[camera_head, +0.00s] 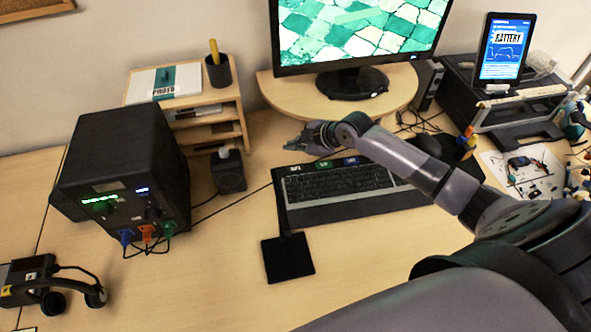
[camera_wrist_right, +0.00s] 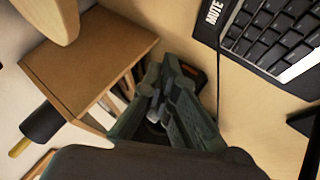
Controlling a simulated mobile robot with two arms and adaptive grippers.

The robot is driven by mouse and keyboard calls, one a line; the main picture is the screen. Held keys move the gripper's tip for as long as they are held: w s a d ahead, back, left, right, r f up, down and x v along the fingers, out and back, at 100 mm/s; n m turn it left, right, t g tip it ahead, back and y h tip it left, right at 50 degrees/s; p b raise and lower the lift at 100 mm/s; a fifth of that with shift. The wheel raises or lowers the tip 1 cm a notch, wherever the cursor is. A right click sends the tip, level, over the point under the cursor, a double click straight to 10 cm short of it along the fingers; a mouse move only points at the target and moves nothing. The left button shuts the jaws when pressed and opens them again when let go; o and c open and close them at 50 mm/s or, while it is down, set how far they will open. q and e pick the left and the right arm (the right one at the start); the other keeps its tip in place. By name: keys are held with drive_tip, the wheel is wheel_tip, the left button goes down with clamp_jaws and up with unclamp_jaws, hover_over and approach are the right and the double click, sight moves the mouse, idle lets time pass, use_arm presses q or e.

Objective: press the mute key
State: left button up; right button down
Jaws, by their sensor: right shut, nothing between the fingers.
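The keyboard (camera_head: 340,187) lies on the desk below the monitor, with a row of small labelled keys along its back edge. The mute key (camera_wrist_right: 213,12) shows its white MUTE lettering at the top of the right wrist view, at the keyboard's corner. In the head view the small labels are too small to read surely. My right gripper (camera_head: 293,143) is shut and empty, held behind the keyboard's back left part, apart from the keys. Its shut fingers also show in the right wrist view (camera_wrist_right: 160,88). My left gripper is not in view.
A monitor (camera_head: 352,84) stands on a round wooden riser (camera_head: 288,98). A small shelf (camera_head: 233,98) and a black box with plugged cables (camera_head: 122,165) stand to the left. A black pad (camera_head: 287,258) lies in front of the keyboard. The front desk is mostly clear.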

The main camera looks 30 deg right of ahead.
drive_tip(key=b, duration=0.5)
hover_over(295, 171)
wheel_tip(295, 171, down, 6)
drive_tip(key=shift+f, duration=0.7)
drive_tip(key=shift+f+b, duration=0.15)
drive_tip(key=shift+b, duration=0.2)
drive_tip(key=shift+f, duration=0.3)
drive_tip(key=shift+f+b, duration=0.35)
drive_tip(key=shift+b, duration=0.1)
idle(0.9)
drive_tip(key=shift+r, duration=0.1)
drive_tip(key=shift+r+p, duration=0.65)
drive_tip(key=shift+p, duration=0.05)
